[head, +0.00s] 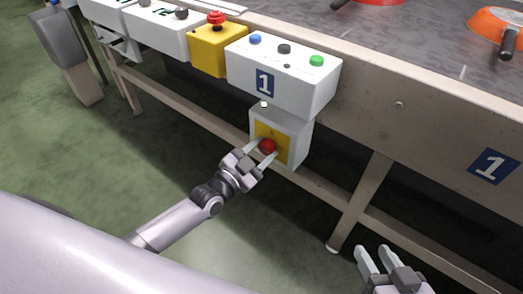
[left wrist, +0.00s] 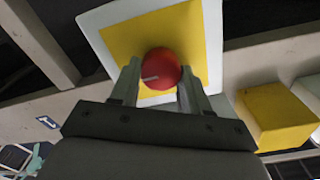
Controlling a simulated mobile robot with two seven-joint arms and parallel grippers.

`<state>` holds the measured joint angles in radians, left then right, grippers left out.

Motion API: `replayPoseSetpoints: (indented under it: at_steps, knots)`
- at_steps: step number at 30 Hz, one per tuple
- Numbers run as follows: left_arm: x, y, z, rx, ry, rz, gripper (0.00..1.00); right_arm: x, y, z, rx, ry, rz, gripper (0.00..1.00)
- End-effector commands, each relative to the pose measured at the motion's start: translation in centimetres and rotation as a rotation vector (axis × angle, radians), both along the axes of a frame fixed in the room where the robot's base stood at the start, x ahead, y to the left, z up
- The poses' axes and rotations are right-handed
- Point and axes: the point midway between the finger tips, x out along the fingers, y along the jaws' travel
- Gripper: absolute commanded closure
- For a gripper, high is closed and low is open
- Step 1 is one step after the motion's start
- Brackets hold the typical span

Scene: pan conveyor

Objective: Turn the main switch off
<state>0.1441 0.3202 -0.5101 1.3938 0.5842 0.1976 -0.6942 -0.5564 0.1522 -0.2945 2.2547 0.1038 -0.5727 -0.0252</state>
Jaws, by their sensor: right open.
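The main switch is a round red knob (head: 267,146) on a yellow plate, on the front of a white box (head: 293,129) under the control panel. The knob (left wrist: 162,68) also shows in the left wrist view, with a short white line on its face. My left gripper (head: 262,149) is at the knob, with one finger on each side of it. The fingers (left wrist: 160,80) look very close to the knob's sides, but I cannot tell whether they press on it. My right gripper (head: 376,254) is open and empty at the bottom right, away from the switch.
Above the box is a white panel (head: 290,85) with blue, black and green buttons. To its left is a yellow box (head: 215,52) with a red emergency button. The conveyor (head: 395,85) carries orange-red pans (head: 495,25). A beige rail and leg (head: 360,195) stand beside the switch box.

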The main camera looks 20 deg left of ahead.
Motion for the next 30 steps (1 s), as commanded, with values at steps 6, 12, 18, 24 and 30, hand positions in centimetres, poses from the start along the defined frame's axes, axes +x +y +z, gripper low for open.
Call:
replayPoseSetpoints:
  at_steps: [6,12,18,24,30]
  knots:
    - [-0.02,-0.01,0.00,-0.027,0.010,0.000,0.84,0.01,0.00,0.05,-0.001,-0.001,-0.001,0.57]
    - [-0.03,0.01,0.01,-0.118,0.042,-0.001,0.84,0.03,-0.04,0.11,-0.004,-0.003,-0.001,0.57]
    - [-0.03,0.02,-0.01,-0.270,0.099,-0.001,0.84,0.04,-0.09,0.16,-0.008,-0.004,-0.001,0.57]
    - [-0.01,0.06,-0.02,-0.451,0.163,-0.001,0.84,0.05,-0.12,0.13,-0.009,-0.004,-0.002,0.57]
    - [0.01,0.12,-0.04,-0.629,0.228,-0.002,0.84,0.01,-0.09,-0.01,-0.005,-0.002,-0.002,0.57]
